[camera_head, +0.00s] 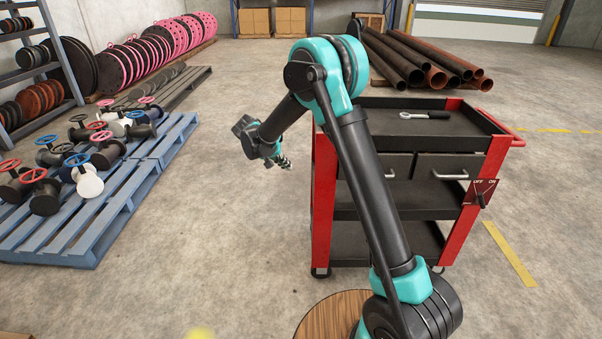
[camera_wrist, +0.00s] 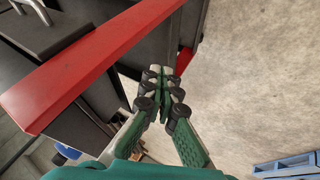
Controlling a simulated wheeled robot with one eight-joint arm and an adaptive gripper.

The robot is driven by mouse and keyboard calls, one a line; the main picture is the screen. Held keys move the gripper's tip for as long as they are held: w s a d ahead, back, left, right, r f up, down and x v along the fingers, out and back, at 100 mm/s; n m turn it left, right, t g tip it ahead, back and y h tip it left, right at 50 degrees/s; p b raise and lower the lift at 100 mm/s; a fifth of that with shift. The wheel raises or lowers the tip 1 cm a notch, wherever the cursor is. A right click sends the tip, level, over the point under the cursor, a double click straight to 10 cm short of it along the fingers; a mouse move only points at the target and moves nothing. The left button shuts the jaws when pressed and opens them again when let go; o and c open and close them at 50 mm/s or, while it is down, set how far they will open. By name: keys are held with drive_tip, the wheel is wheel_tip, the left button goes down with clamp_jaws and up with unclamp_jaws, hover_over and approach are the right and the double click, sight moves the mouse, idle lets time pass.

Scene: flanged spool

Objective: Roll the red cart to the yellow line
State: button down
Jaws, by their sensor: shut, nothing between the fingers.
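The red cart (camera_head: 324,200) has red corner posts, a black top tray, two drawers and lower shelves. It stands upright on small wheels right of centre, partly hidden behind my arm. A yellow line (camera_head: 510,254) lies on the floor to its right, with a gap between. My gripper (camera_head: 286,164) is shut and empty, left of the cart's side. In the wrist view the gripper's fingertips (camera_wrist: 161,74) are together beside the cart's red post (camera_wrist: 85,70); I cannot tell whether they touch the cart.
A wrench (camera_head: 425,115) lies on the cart's top. A red plate with a lever (camera_head: 481,192) is on its right side. Blue pallets (camera_head: 125,190) with valves stand at left. Rusty pipes (camera_head: 420,58) lie behind. Floor right of the cart is clear.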

drive_tip(key=w+d+f, duration=0.3)
drive_tip(key=d+f, duration=0.4)
drive_tip(key=d, duration=0.1)
drive_tip(key=shift+w+d+f, duration=0.3)
drive_tip(key=d, duration=6)
